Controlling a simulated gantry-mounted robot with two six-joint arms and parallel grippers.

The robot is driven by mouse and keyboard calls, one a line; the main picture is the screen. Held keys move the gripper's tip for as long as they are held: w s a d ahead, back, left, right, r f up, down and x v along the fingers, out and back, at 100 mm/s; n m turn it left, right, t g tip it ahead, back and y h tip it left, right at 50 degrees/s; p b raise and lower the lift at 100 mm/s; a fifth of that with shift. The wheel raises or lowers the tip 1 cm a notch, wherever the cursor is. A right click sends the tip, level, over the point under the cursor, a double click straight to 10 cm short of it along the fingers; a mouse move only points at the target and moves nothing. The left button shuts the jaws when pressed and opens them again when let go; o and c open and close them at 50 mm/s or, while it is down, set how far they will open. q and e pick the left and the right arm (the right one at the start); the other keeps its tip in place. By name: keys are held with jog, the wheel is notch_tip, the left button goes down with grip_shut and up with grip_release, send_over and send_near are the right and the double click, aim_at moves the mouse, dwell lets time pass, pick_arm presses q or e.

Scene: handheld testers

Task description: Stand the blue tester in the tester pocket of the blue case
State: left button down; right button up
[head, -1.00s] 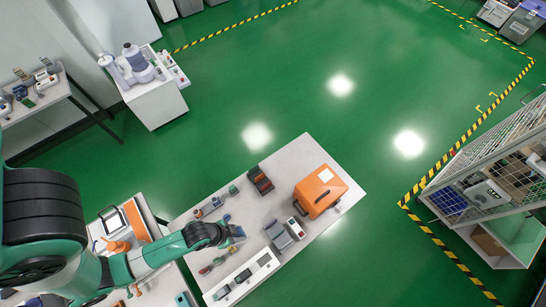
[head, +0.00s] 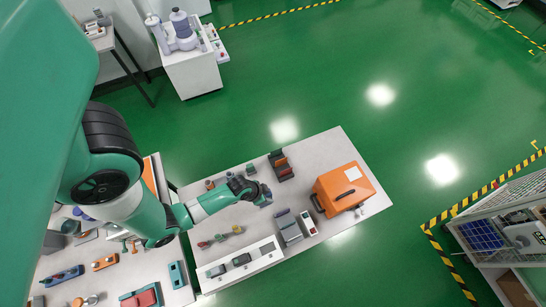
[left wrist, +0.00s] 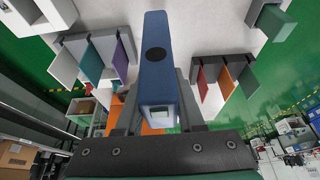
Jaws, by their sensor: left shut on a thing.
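My left gripper (head: 264,199) is over the light bench top. In the left wrist view its jaws (left wrist: 158,125) are shut on the blue tester (left wrist: 155,75), a long blue body with a dark round spot. The tester fills the middle of that view, clear of the racks around it. In the head view the gripper mostly hides the tester. I cannot pick out the blue case for certain; a long blue object (head: 62,276) lies on the left bench, too small to read for pockets. My right gripper is not in view.
A dark rack (head: 281,165) with red and orange dividers stands behind the gripper. A grey rack (head: 288,228) stands in front and to the right. An orange case (head: 343,188) sits at the right, a white tray (head: 240,262) at the front.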

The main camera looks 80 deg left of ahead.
pick_arm(q)
jog(key=shift+w+f, duration=0.15)
jog(key=shift+f, duration=0.25)
jog(key=shift+f+b, duration=0.75)
jog(key=shift+f, duration=1.25)
jog(key=shift+f, duration=0.1)
jog(key=c, duration=1)
grip_release()
jog(key=shift+f, duration=0.1)
jog(key=o, duration=0.5)
